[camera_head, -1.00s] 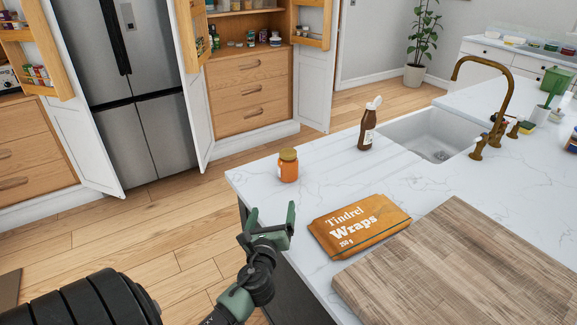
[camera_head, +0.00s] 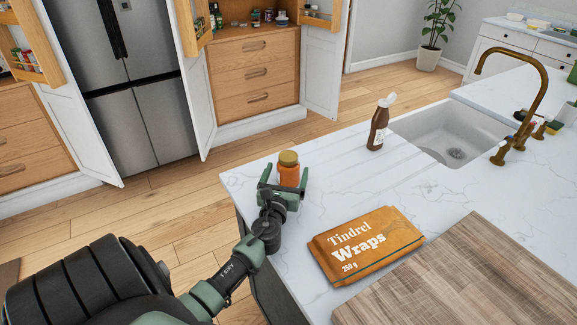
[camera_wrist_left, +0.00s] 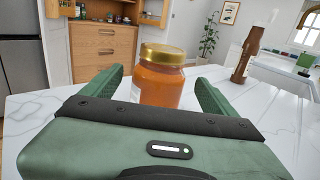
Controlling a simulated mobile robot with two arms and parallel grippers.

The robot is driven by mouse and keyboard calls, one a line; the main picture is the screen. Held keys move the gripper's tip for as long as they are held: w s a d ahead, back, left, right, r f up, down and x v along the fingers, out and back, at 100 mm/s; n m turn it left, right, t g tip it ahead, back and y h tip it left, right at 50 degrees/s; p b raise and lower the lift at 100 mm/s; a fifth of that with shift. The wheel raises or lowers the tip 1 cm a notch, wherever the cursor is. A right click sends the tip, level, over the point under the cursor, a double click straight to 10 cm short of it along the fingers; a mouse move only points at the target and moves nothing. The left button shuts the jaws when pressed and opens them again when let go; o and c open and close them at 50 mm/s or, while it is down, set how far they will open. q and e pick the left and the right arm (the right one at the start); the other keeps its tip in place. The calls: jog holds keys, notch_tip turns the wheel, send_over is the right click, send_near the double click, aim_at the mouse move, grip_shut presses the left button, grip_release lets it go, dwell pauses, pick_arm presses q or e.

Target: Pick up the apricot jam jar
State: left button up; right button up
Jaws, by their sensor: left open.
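The apricot jam jar (camera_head: 288,171), orange with a gold lid, stands upright on the white marble counter near its far left corner. In the left wrist view the jar (camera_wrist_left: 160,80) stands straight ahead, between the two green fingers. My left gripper (camera_head: 283,187) is open, right at the jar on its near side. The fingers (camera_wrist_left: 160,98) show on both sides of the jar, with a gap visible on each side. The jar's lower part is hidden behind the gripper body. My right gripper is not in view.
A bag of wraps (camera_head: 366,245) lies on the counter to the right of my left arm. A brown bottle (camera_head: 378,127) stands behind it, near the sink (camera_head: 450,135). A wooden board (camera_head: 475,280) lies at the near right. Counter between jar and bottle is clear.

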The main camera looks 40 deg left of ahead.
pick_arm(q)
jog(key=x, duration=0.2)
jog(key=shift+w+a+f, duration=0.1)
jog(key=shift+w+a, duration=0.2)
jog(key=shift+w+a+f, duration=0.1)
jog(key=shift+w+a, duration=0.05)
jog(key=shift+w, duration=0.15)
jog(key=shift+s, duration=0.1)
jog(key=shift+c, duration=1.2)
jog(key=c, duration=1.5)
jog(key=shift+r, duration=0.2)
grip_shut()
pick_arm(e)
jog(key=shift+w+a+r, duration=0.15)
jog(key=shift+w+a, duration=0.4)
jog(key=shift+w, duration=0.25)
